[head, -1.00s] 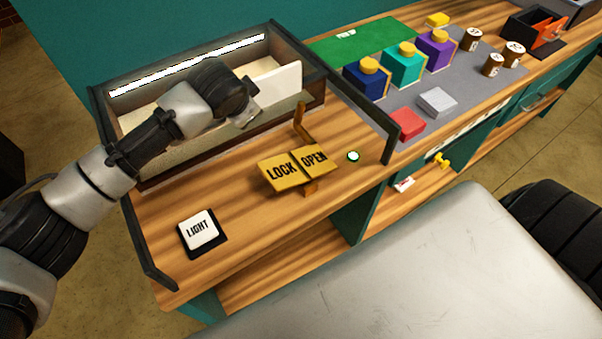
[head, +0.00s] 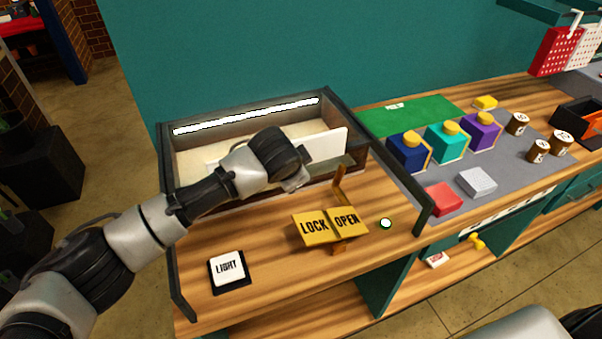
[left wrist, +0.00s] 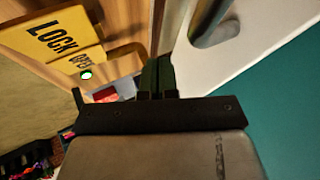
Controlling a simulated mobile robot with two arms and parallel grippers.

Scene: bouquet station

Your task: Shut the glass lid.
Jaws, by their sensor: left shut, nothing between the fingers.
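The display case (head: 166,165) has a dark frame, a bright light strip inside its back wall and a pale floor. A white upright panel (head: 328,143) shows inside its right part. I cannot make out the clear glass of the lid or tell its position. My left gripper (head: 347,160) is at the case's front right, beside the white panel; the forearm hides part of the case. In the left wrist view its fingers (left wrist: 158,76) are together and empty, close to a rounded grey bar (left wrist: 214,24) along a white surface. My right gripper is out of view.
A LIGHT button (head: 228,270) and a green-ringed white button (head: 386,223) are nearby. Coloured blocks (head: 409,152) and brown jars (head: 518,123) stand right of the dark rail (head: 408,187).

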